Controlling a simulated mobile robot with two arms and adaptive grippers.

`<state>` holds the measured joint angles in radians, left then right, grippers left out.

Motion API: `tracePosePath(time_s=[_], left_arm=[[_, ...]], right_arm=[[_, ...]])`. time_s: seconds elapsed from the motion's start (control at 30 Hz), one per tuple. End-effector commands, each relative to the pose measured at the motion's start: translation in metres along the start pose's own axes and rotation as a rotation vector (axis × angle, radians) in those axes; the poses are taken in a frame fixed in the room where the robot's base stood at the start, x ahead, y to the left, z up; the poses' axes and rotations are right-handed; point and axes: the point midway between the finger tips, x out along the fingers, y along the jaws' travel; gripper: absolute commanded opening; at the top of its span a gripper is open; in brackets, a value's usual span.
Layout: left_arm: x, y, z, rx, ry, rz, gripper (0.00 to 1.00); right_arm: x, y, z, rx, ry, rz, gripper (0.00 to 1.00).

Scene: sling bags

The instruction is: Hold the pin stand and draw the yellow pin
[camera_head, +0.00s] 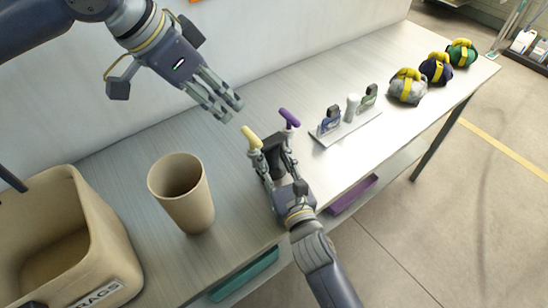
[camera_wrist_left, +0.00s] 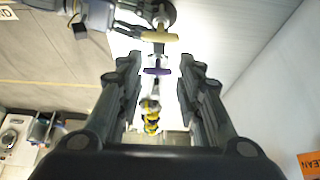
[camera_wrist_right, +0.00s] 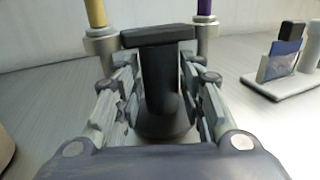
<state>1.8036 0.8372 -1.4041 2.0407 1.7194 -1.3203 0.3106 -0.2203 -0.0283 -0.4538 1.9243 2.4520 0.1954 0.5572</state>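The dark pin stand (camera_head: 274,160) stands near the table's front edge. A yellow pin (camera_head: 252,137) and a purple pin (camera_head: 289,118) sit upright in the sockets at its two ends, with T-shaped handles. My right gripper (camera_head: 277,165) has its fingers on both sides of the stand's post, apparently closed against it; the post (camera_wrist_right: 160,85) shows between them in the right wrist view. My left gripper (camera_head: 231,108) is open and empty, above and left of the yellow pin. In the left wrist view the yellow handle (camera_wrist_left: 158,37) lies beyond the open fingers.
A tan cup (camera_head: 182,200) stands left of the stand, and a tan rags bin (camera_head: 70,245) is farther left. A white tray (camera_head: 345,130) with small items stands to the right. Several tied bags (camera_head: 407,88) are at the far right. The wall runs behind the table.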

Motion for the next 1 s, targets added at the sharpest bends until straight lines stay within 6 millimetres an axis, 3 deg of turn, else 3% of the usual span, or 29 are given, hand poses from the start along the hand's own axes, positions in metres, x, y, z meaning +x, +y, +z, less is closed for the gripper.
tracePosePath(time_s=[0.33, 0.5, 0.77, 1.0], left_arm=[[0.000, 0.000, 0.000, 0.000, 0.000, 0.000, 0.33], [0.000, 0.000, 0.000, 0.000, 0.000, 0.000, 0.33], [0.004, -0.002, -0.003, -0.082, -0.025, 0.000, 0.35], [0.020, -0.007, -0.014, -0.451, -0.139, -0.030, 0.35]], right_arm=[[0.004, 0.000, 0.000, 0.001, 0.000, 0.000, 0.37], [0.004, 0.000, 0.000, 0.001, 0.000, 0.000, 0.03], [0.003, 0.000, 0.000, 0.001, 0.000, 0.000, 0.03], [0.003, 0.000, 0.000, 0.001, -0.001, 0.000, 0.03]])
